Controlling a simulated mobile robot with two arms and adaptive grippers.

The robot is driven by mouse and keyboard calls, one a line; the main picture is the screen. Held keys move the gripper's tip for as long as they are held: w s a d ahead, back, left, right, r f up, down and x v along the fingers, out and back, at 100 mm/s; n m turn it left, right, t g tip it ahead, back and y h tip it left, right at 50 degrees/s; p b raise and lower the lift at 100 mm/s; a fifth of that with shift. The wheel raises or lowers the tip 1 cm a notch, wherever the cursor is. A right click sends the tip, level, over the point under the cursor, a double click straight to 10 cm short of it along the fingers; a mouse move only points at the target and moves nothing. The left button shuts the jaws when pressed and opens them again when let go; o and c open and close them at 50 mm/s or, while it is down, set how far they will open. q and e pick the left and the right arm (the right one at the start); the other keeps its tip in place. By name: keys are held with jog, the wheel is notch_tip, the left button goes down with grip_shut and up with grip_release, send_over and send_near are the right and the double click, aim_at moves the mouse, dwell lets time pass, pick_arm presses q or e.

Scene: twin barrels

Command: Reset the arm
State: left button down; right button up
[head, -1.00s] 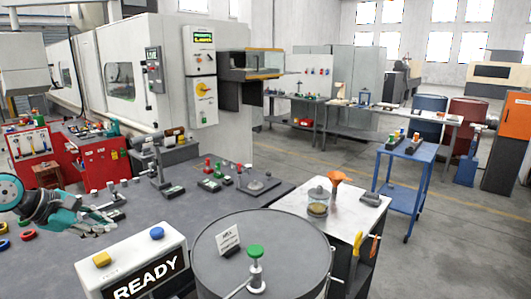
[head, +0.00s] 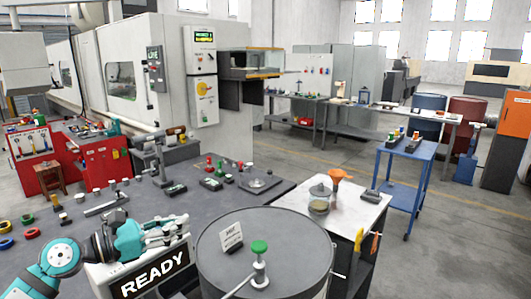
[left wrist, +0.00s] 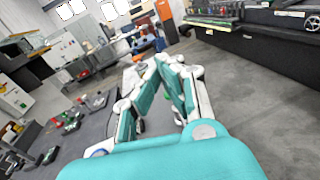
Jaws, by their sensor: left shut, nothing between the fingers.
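My left gripper (head: 168,232) has teal and white fingers and reaches in from the lower left of the head view. It shows over the top of the white READY box (head: 110,283) and hides most of that top. In the left wrist view the fingers of my left gripper (left wrist: 172,62) come together at their tips with nothing between them. I cannot tell from these views whether the gripper touches the box. My right gripper is not in view.
A grey barrel (head: 292,230) with a green-topped valve (head: 260,248) and a small sign stands right of the box. Several small fixtures stand on the dark table (head: 150,200) behind. A white-topped cart (head: 345,215) and a blue cart (head: 412,150) stand farther right.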

pick_arm(q)
jog(key=s+a+f+m+t+y, duration=0.3)
jog(key=s+f+m+y, duration=0.35)
jog(key=m, duration=1.15)
jog(key=s+a+f+m+t+y, duration=0.25)
jog(key=f+m+y, duration=0.7)
jog(key=m, duration=0.75)
jog(key=s+d+f+n+g+h, duration=0.15)
jog(key=s+f+n+g, duration=0.25)
jog(key=s+f+g, duration=0.55)
jog(key=s+d+f+n+g+h, duration=0.1)
jog(key=s+d+f+n+g, duration=0.35)
jog(key=s, duration=1.05)
notch_tip(320, 180, down, 29)
jog(key=s+a+b, duration=0.1)
jog(key=a, duration=0.1)
jog(key=s+a+f+b, duration=0.1)
jog(key=s+a+f, duration=0.1)
jog(key=s+f, duration=1.5)
jog(key=shift+a+f+g+b, duration=0.3)
jog(key=shift+a+f+g, duration=0.15)
jog(key=shift+f, duration=0.2)
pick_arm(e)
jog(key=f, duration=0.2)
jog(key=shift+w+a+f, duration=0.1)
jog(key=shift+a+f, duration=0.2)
